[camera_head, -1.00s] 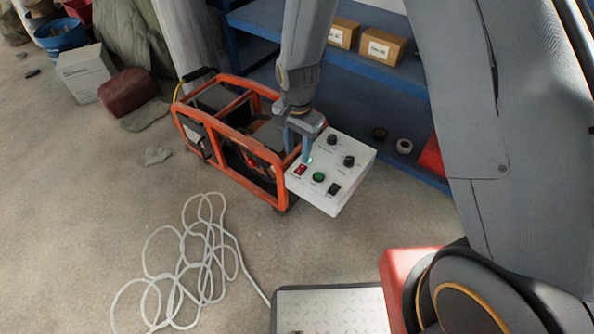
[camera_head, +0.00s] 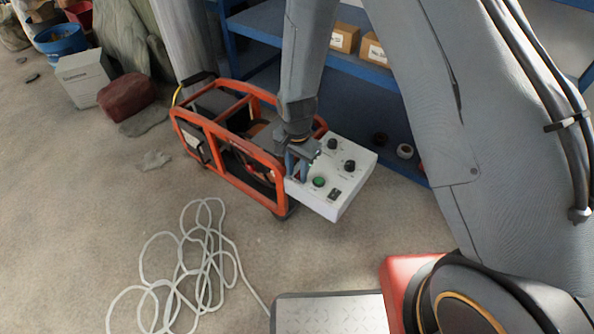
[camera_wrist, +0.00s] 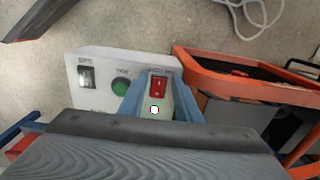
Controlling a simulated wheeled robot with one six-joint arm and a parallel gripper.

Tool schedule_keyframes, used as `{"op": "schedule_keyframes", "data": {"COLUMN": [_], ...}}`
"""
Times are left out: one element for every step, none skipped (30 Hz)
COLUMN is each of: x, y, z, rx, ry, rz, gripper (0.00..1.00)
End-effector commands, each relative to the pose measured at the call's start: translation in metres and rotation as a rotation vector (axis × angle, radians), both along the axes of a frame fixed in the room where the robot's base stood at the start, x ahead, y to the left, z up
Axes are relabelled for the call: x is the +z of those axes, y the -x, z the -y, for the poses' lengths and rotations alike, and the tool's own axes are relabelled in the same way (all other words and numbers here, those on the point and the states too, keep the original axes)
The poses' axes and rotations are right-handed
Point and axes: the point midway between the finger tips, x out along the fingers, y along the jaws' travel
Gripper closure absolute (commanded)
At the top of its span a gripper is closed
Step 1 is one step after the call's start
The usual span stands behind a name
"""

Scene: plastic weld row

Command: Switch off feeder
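The feeder is an orange-framed machine (camera_head: 235,120) with a white control panel (camera_head: 325,205) on its right end. In the wrist view, the red rocker switch (camera_wrist: 158,87) shows between the two separated blue fingers of my gripper (camera_wrist: 158,98). The gripper is open and holds nothing. A small lit greenish-white lamp (camera_wrist: 155,110) is beside the switch. I cannot tell whether a finger touches the switch or panel.
The panel also has a green button (camera_head: 319,182), a black switch (camera_head: 335,195) and black knobs (camera_head: 349,166). A blue shelf (camera_head: 370,75) with boxes stands behind. A white coiled cable (camera_head: 190,255) lies on the floor, front left.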

Motion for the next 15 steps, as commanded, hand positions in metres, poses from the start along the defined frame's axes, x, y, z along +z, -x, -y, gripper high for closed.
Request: {"op": "schedule_keyframes", "data": {"x": [0.0001,0.0001,0.0001,0.0001,0.0001,0.0001,0.0001,0.0002,0.0003,0.0005,0.0007,0.001,0.0011,0.0013,0.0018], "y": [0.0001,0.0001,0.0001,0.0001,0.0001,0.0001,0.0001,0.0001,-0.0001,-0.0002,-0.0003,-0.0006,-0.0007,-0.0005,-0.0011], "z": [0.0001,0.0001,0.0,0.0001,0.0001,0.0001,0.0001,0.0001,0.0003,0.0005,0.001,0.0019,0.0026,0.0034,0.0044], "rx": [0.0,0.0,0.0,0.0,0.0,0.0,0.0,0.0,0.0,-0.001,-0.003,-0.003,-0.004,-0.006,-0.006], "ry": [0.0,0.0,0.0,0.0,0.0,0.0,0.0,0.0,0.0,-0.002,-0.004,-0.007,-0.011,-0.016,-0.024], "rz": [0.0,0.0,0.0,0.0,0.0,0.0,0.0,0.0,-0.002,-0.005,-0.008,-0.016,-0.023,-0.033,-0.046], "gripper": [0.79,0.84,0.91,0.96,1.0,1.0,1.0,1.0,1.0,1.0,1.0,1.0,1.0,1.0,1.0]}}
